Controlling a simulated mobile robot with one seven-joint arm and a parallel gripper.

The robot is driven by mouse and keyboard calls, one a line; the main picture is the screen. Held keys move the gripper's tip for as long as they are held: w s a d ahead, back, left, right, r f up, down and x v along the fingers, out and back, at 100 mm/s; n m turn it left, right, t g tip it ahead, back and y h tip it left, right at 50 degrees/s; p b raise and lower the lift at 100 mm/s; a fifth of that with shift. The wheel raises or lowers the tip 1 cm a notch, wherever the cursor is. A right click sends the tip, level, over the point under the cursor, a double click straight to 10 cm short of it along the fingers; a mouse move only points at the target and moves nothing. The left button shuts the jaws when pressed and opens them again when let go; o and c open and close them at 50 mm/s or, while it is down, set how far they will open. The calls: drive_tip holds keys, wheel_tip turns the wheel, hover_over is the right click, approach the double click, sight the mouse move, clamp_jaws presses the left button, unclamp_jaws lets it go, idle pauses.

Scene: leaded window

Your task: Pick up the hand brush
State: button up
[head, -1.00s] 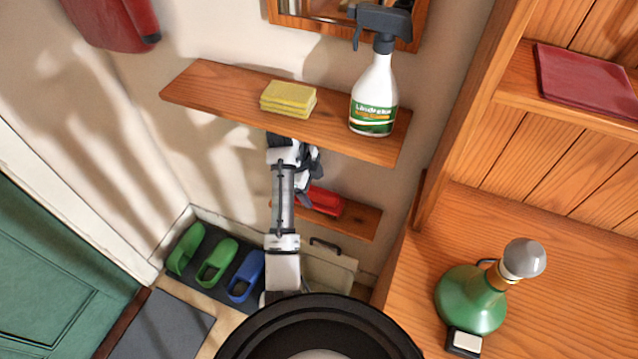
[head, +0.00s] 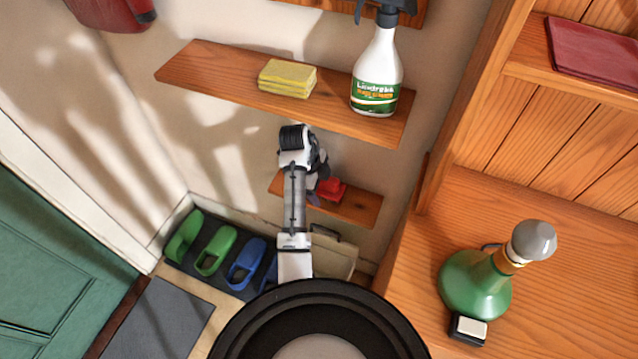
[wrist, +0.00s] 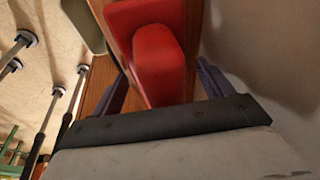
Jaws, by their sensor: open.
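The red hand brush (head: 331,189) lies on the small lower wooden shelf, partly hidden by my arm in the head view. In the wrist view its red body (wrist: 158,62) fills the middle, with a narrower raised part pointing towards my gripper. My gripper (wrist: 162,85) is open, with one dark purplish finger on each side of this near red part. I cannot tell whether either finger touches it. In the head view the gripper (head: 318,187) is at the brush's left end, mostly hidden behind my wrist. The bristles are not visible.
The upper shelf (head: 210,78) above my wrist holds a yellow sponge stack (head: 287,78) and a spray bottle (head: 377,70). The lower shelf (head: 358,208) is bare at its right end. A wooden cabinet stands right. Green and blue shoes (head: 214,250) stand below.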

drive_tip(key=shift+c, duration=0.5)
drive_tip(key=c, duration=1)
drive_tip(key=shift+r+p, duration=0.25)
drive_tip(key=shift+p, duration=0.05)
